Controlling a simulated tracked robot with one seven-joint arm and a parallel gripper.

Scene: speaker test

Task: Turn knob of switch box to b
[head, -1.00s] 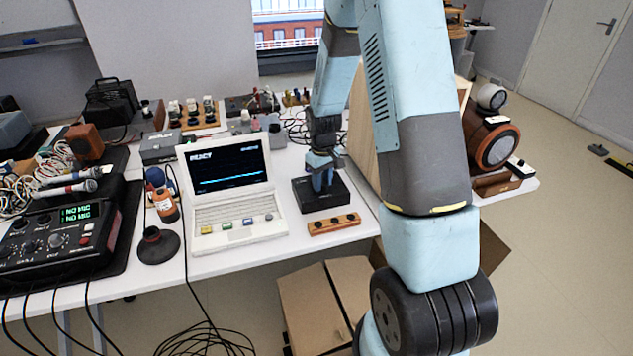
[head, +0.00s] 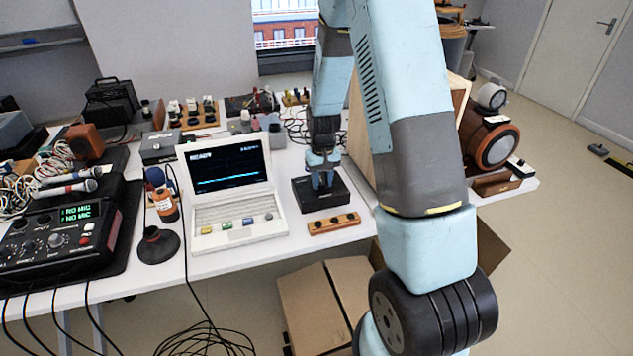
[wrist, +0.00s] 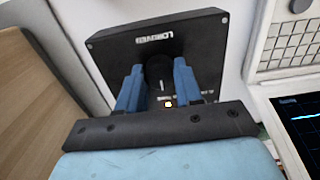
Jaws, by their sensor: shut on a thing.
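The switch box (head: 338,200) is a flat black box on the white table, right of the laptop-like device. In the wrist view the black box (wrist: 110,50) fills the upper middle, with white lettering near its far edge. My gripper (head: 323,184) points down over it. In the wrist view my gripper (wrist: 158,72) has its two blue fingers on either side of the dark round knob (wrist: 157,66), shut on it. A small yellow-lit spot shows on the box between the fingers.
The white device with a screen (head: 232,190) stands just left of the box. A small orange block with dark knobs (head: 334,223) lies in front. A wooden panel (head: 362,130) rises close behind at the right. A microphone stand (head: 158,246) stands further left.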

